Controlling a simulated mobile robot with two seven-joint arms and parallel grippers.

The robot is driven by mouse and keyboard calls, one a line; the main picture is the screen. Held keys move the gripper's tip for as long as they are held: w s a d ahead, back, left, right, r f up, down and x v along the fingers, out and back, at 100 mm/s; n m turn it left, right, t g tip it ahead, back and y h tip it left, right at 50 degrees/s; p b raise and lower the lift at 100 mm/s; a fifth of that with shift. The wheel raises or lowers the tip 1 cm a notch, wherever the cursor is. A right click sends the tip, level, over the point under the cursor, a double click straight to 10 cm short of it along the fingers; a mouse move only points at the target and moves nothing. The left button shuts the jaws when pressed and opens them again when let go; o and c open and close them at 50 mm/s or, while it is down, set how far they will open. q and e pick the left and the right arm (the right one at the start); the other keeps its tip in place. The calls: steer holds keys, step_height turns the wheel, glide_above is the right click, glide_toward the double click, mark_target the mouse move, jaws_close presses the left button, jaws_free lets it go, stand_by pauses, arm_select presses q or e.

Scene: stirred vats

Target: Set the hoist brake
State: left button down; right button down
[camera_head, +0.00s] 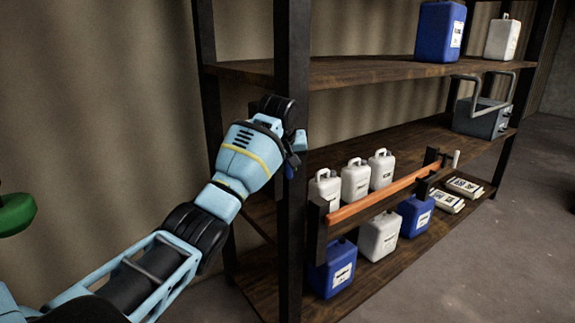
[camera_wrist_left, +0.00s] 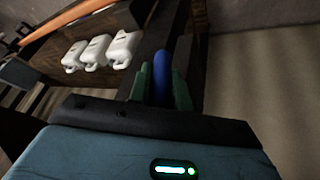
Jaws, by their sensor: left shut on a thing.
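My left gripper (camera_head: 292,160) reaches in from the left and is at the front upright post (camera_head: 291,60) of the shelf. In the left wrist view, its green fingers (camera_wrist_left: 161,88) are shut on a narrow blue handle-like piece (camera_wrist_left: 163,68), which lies close along a dark post. In the head view, the gripper and post hide most of that spot. I cannot tell whether the blue piece is the hoist brake. My right gripper is not in view.
The shelf holds white jugs (camera_head: 355,180), blue jugs (camera_head: 333,268), a grey box with a handle (camera_head: 484,118) and flat packs (camera_head: 464,187). An orange bar (camera_head: 385,193) spans dark supports. A green round thing (camera_head: 14,213) is at the left edge. Floor at right looks clear.

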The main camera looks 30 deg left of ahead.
arm_select(q)
steer(key=shift+f+g+y, duration=0.1)
steer(key=shift+g+y, duration=0.2)
steer(key=shift+g, duration=0.4)
steer(key=shift+f, duration=0.1)
steer(key=c, duration=1.3)
jaws_free()
steer(key=shift+s+d+r, duration=0.15)
steer(key=shift+r, duration=0.55)
steer(key=v, duration=0.6)
steer(key=shift+r, duration=0.25)
steer(key=shift+d, duration=0.1)
